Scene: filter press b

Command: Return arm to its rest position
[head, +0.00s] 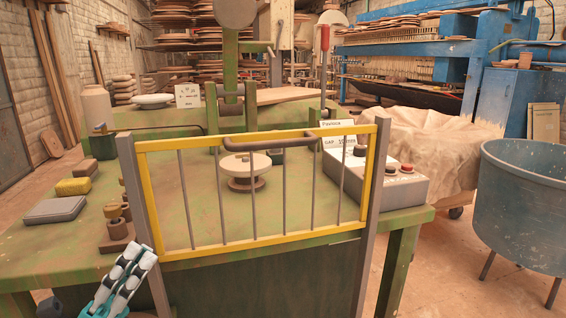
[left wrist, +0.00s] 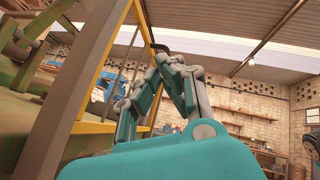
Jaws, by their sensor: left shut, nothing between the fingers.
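My left gripper (head: 138,256) is at the lower left of the head view, in front of the table's front edge and beside the left post of the yellow guard gate (head: 290,248). Its white and teal fingers are together and hold nothing. In the left wrist view the fingers (left wrist: 165,62) point up and come together at the tips, with the yellow gate frame (left wrist: 98,70) close on their left. I cannot tell whether they touch the frame.
Behind the gate, the green table (head: 190,195) carries a round white and brown piece (head: 246,165) and a grey control box (head: 375,180). A yellow sponge (head: 73,186) and a grey slab (head: 55,209) lie on its left. A blue tub (head: 530,210) stands at the right.

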